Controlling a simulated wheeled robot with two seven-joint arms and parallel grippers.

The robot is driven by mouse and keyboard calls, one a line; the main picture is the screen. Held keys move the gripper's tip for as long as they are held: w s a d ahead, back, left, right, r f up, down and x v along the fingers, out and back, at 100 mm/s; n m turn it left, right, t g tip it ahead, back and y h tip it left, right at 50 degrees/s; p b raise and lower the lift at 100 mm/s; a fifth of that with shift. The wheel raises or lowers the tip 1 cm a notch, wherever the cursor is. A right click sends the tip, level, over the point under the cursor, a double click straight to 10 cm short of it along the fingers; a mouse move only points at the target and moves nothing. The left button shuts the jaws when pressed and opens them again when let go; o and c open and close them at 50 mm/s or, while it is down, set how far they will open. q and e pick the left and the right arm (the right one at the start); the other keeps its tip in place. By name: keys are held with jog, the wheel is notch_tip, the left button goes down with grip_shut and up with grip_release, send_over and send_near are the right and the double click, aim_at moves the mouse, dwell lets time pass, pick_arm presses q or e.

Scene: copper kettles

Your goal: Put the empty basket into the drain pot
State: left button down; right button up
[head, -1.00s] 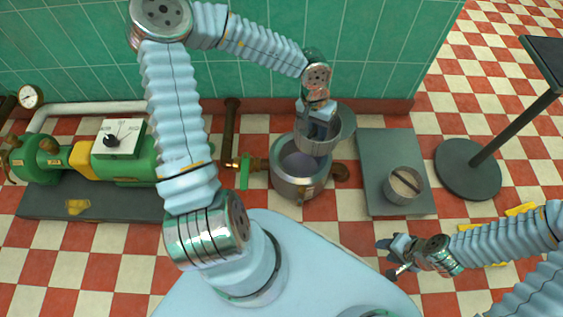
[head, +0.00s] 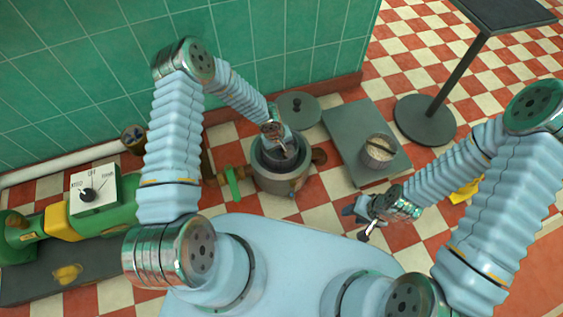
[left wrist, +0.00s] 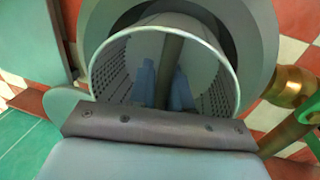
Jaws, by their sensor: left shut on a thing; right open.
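The empty basket (left wrist: 222,68) is a perforated metal cylinder with a bar handle (left wrist: 170,60) across its top. My left gripper (head: 281,146) is shut on that handle, with its blue fingers (left wrist: 163,88) inside the rim. In the head view the basket (head: 270,157) is at the mouth of the drain pot (head: 277,183), inside the pot's rim. Its depth in the pot is hidden by my gripper. The pot's rim (left wrist: 255,40) surrounds the basket in the left wrist view. My right gripper (head: 360,222) is open and empty, low right of the pot.
A second basket (head: 378,152) with pale contents stands on a grey plate (head: 345,122) to the right. A round lid (head: 298,107) lies behind the pot. A valve pipe (head: 232,182) joins the pot at left. A dark stand (head: 425,118) is at far right.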

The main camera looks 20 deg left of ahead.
pick_arm(q)
notch_tip(320, 180, down, 8)
jog(key=shift+r+b, duration=0.15)
jog(key=shift+b, duration=0.45)
jog(key=shift+f, duration=0.2)
jog(key=c, duration=1.1)
grip_release()
jog(key=shift+r, duration=0.1)
